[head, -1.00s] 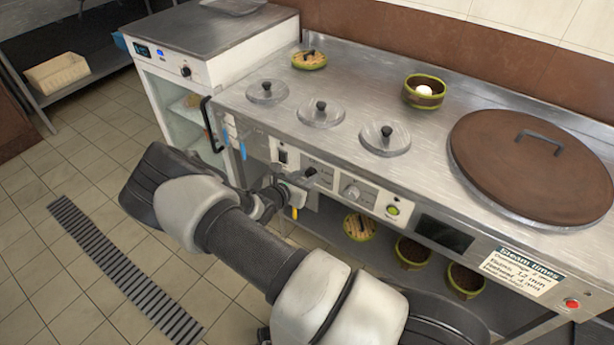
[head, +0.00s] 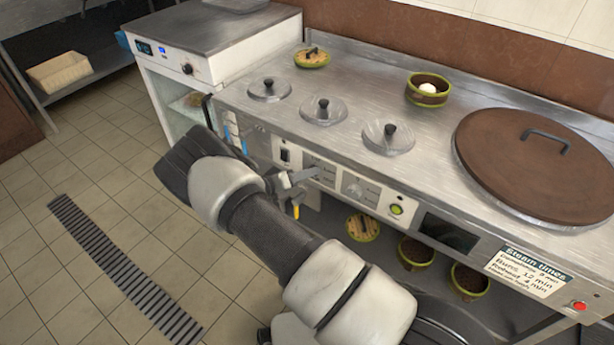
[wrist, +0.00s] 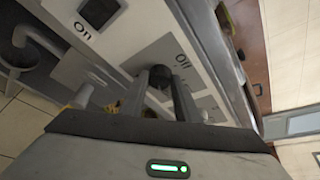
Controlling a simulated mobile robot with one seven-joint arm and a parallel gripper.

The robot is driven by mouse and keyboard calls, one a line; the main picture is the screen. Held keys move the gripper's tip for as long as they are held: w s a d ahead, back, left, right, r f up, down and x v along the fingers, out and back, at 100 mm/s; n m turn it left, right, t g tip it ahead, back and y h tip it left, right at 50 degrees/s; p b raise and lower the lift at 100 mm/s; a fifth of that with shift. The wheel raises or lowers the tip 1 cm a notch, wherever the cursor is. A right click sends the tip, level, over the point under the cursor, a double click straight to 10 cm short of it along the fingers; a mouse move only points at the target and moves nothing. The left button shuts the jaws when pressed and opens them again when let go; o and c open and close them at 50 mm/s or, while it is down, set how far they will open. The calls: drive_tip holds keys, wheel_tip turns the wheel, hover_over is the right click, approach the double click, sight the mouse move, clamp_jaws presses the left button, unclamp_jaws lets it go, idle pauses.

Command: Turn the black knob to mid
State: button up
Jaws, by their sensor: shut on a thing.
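The black knob (wrist: 158,77) is on the stove's front panel, between my two fingers in the wrist view. A marking that appears to read "Off" is printed beside it. My gripper (wrist: 163,92) is shut on the knob, with one finger on each side.
A black switch (head: 285,155) marked "On" in the wrist view sits left of the knob. A green button (head: 397,209) and dark display (head: 449,236) are farther right. A black handle (head: 207,112) is at the left corner. Pots (head: 416,252) stand on the shelf below.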

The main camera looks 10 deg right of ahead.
drive_tip(key=shift+a, duration=0.1)
idle(0.3)
drive_tip(key=o, duration=1)
drive_tip(key=shift+o, duration=0.2)
drive_tip(key=p+v, duration=0.2)
drive_tip(key=v, duration=1.5)
drive_tip(key=shift+a, duration=0.25)
